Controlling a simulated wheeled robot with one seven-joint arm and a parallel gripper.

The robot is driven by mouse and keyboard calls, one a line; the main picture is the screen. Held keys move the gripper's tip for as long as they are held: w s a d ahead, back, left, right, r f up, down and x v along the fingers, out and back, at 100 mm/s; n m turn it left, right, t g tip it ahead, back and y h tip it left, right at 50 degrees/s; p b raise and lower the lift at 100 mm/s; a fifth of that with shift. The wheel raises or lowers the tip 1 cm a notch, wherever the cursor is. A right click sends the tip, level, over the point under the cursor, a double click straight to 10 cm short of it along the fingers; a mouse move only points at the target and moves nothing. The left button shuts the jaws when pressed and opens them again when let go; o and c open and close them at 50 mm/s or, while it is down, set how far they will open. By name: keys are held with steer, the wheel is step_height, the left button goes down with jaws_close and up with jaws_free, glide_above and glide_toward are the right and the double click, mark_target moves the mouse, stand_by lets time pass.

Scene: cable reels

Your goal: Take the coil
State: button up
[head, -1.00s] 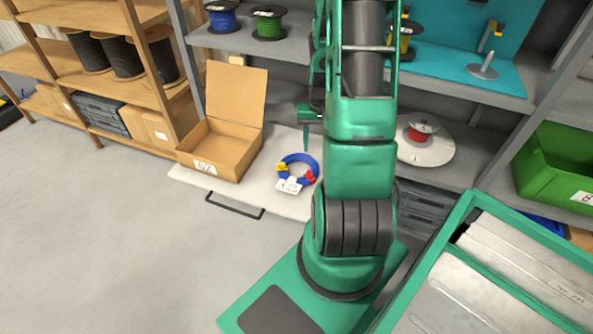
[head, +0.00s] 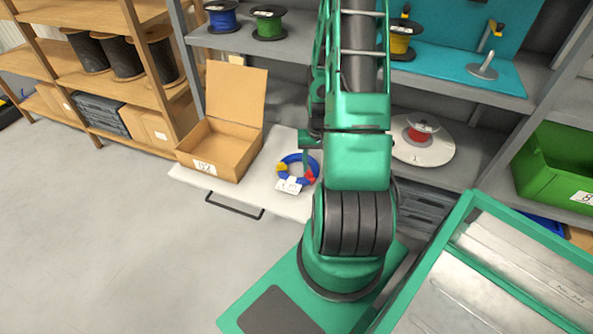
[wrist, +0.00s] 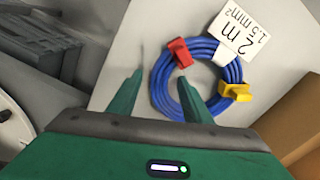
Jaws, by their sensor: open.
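The coil (head: 285,167) is a ring of blue cable with a red clip, a yellow clip and a white paper tag (head: 289,185). It lies on the pale pulled-out board. In the wrist view the coil (wrist: 159,92) is just beyond my gripper (wrist: 160,92), and the tag reads "2 m 1,5 mm²". My gripper's two green fingers are apart with nothing held. The right finger overlaps the coil's open middle in the picture, and the left finger is outside the ring. In the head view the gripper (head: 306,160) is at the coil, partly hidden by my arm.
An open cardboard box (head: 228,160) stands on the board left of the coil. A white disc with a red spool (head: 420,133) is on the shelf to the right. Shelf posts and a green crate (head: 560,165) stand farther right. Floor at the left is clear.

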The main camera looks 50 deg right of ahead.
steer(key=shift+f, duration=0.1)
jaws_close()
stand_by(0.3)
steer(key=shift+r, duration=1.9)
steer(key=shift+w+a+r, duration=0.1)
steer(key=shift+a+r, duration=0.05)
steer(key=shift+r, duration=0.15)
steer(key=w+a+r, duration=0.3)
steer(key=a+r, duration=0.3)
steer(key=a, duration=0.5)
steer(key=shift+r, duration=0.35)
steer(key=shift+w, duration=0.15)
